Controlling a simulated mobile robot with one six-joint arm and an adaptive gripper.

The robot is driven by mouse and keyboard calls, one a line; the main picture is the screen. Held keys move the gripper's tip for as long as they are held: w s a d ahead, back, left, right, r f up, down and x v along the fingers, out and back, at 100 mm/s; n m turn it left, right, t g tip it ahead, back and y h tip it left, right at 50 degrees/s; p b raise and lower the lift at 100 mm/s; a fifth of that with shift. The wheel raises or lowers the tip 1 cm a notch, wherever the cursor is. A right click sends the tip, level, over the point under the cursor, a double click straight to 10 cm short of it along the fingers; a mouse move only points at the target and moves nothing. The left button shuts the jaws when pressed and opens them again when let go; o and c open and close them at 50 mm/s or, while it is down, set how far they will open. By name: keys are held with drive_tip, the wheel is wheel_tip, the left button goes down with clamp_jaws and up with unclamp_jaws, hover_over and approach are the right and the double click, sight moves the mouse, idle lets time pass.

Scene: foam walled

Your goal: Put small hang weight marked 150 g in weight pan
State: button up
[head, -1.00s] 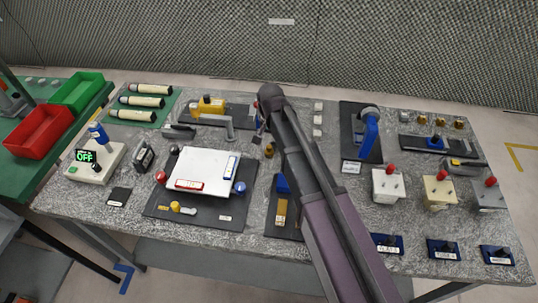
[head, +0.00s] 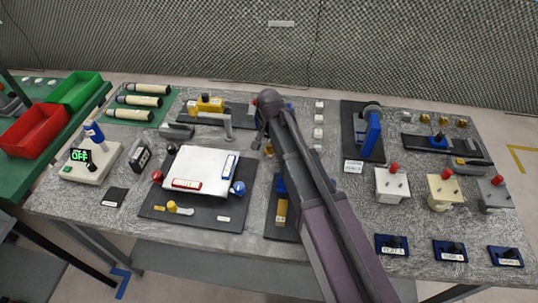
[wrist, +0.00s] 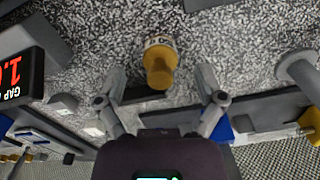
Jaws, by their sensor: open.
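A brass-coloured small weight (wrist: 160,66) with a narrower top stands on the speckled table top in the wrist view. No 150 g mark can be read on it. My gripper (wrist: 160,74) is open, with one finger on each side of the weight and visible gaps between; it holds nothing. In the head view a small part of the brass weight (head: 268,150) shows just left of my arm, which hides much of the gripper. I cannot pick out the weight pan with certainty in either view.
A white plate (head: 203,163) on a dark base lies left of my arm. A yellow device (head: 206,104) stands behind it. A blue fixture (head: 371,133) stands to the right.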

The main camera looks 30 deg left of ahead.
drive_tip(key=shift+f+b, duration=0.75)
drive_tip(key=shift+f, duration=0.25)
clamp_jaws()
